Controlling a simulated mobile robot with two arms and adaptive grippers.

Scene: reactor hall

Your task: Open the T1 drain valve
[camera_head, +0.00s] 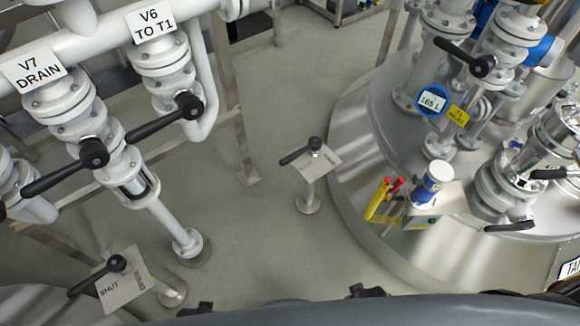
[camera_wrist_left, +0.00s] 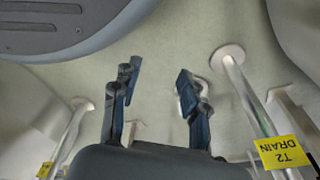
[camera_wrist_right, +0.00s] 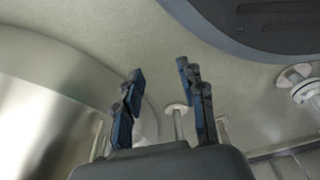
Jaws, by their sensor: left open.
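No label reading T1 drain is legible in these frames. Two floor-stand valves with black lever handles show in the head view: a centre stand valve (camera_head: 314,146) beside the big steel tank, and a lower-left stand valve (camera_head: 117,264) whose plate reads SHUT. I cannot tell which one is the T1 drain. My left gripper (camera_head: 196,308) shows only as tips at the bottom edge; its fingers are apart and empty in the left wrist view (camera_wrist_left: 158,85). My right gripper (camera_head: 366,290) also shows as tips; its fingers are apart and empty in the right wrist view (camera_wrist_right: 163,85).
A yellow T2 DRAIN tag (camera_wrist_left: 283,152) is in the left wrist view. White pipes with V7 DRAIN (camera_head: 33,68) and V6 TO T1 (camera_head: 151,20) labels stand at left. The steel tank (camera_head: 365,170) fills the right.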

